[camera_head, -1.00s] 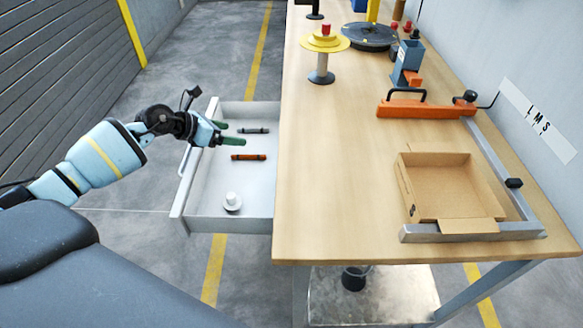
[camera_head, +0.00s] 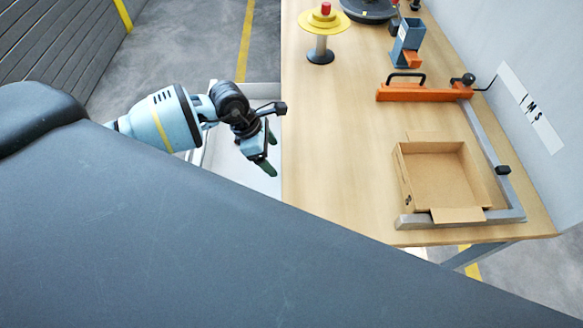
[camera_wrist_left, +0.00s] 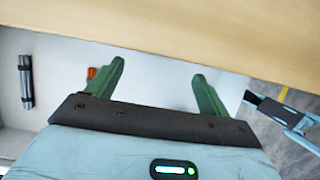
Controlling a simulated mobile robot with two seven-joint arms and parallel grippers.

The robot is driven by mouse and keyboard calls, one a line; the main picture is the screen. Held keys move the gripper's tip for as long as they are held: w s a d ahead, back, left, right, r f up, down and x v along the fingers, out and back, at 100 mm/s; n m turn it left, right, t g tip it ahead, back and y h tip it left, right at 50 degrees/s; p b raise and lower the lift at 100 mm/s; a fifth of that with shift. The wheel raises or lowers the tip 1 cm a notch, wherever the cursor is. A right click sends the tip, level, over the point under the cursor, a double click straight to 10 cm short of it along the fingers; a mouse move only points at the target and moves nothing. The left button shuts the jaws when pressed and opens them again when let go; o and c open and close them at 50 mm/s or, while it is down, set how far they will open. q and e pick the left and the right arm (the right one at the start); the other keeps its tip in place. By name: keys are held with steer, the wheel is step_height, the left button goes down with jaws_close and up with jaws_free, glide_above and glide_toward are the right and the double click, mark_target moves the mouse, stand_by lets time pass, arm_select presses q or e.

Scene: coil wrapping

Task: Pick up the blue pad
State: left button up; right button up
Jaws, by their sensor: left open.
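I cannot make out a blue pad in either view. My left gripper (camera_head: 271,152) is open, with its green fingers apart and nothing seen between them. It is over the pulled-out white drawer, close beside the table's left edge. In the left wrist view, the open fingers (camera_wrist_left: 158,71) point toward the table's wooden edge. A dark marker-like rod (camera_wrist_left: 26,82) lies in the drawer, and a small part of a red-orange item (camera_wrist_left: 91,72) shows behind a finger.
The wooden table (camera_head: 340,150) holds an open cardboard box (camera_head: 438,175), an orange-handled metal frame (camera_head: 425,92), a blue holder (camera_head: 407,42) and a yellow-topped stand (camera_head: 320,45). A light-blue and black part at the wrist view's right is unclear.

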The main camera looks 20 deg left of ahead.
arm_select(q)
steer(key=shift+x, duration=3.45)
steer(key=c, duration=1.1)
steer(key=shift+o, duration=0.2)
steer(key=shift+r, duration=0.1)
